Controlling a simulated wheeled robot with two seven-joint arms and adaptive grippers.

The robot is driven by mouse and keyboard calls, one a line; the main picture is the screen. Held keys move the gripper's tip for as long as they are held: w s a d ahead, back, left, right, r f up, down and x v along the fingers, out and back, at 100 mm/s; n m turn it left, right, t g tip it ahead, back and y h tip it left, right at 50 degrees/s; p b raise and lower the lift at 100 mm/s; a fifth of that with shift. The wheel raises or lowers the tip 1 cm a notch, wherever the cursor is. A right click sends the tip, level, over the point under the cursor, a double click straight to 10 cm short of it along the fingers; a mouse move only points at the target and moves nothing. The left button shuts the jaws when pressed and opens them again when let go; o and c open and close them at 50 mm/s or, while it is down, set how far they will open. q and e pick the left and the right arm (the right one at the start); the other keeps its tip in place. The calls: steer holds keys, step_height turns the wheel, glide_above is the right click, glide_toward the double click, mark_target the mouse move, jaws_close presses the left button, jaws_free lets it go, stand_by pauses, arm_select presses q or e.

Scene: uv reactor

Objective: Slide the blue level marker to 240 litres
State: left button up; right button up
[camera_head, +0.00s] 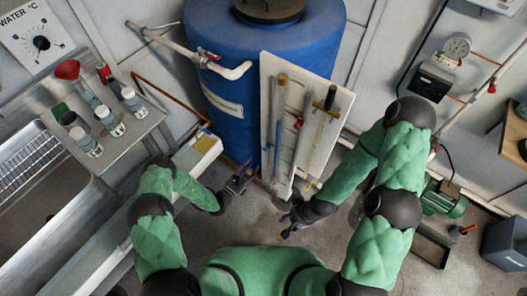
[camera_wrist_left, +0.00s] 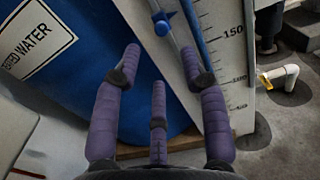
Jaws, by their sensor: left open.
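A white gauge board (camera_head: 300,70) with several upright tubes stands in front of the blue tank (camera_head: 285,40). In the left wrist view, the board (camera_wrist_left: 225,60) carries a scale with a readable 150 mark. A small blue knob (camera_wrist_left: 162,25), apparently the level marker, sits by the tube left of the scale. My left gripper (camera_head: 240,178) is low beside the board. In its wrist view the purple fingers (camera_wrist_left: 165,70) are spread and empty, with the knob beyond their tips. The 240 mark is not readable. My right gripper (camera_head: 288,220) is below the board; its finger opening is unclear.
A steel bench (camera_head: 120,105) with bottles and a red funnel (camera_head: 67,70) stands at left. A white pipe (camera_head: 235,72) with a red valve handle leaves the tank. A green pump (camera_head: 443,200) sits on the floor at right.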

mark_target(264, 150)
arm_select(q)
steer(key=shift+b+x, duration=1.3)
steer(key=shift+x, duration=3.75)
jaws_close()
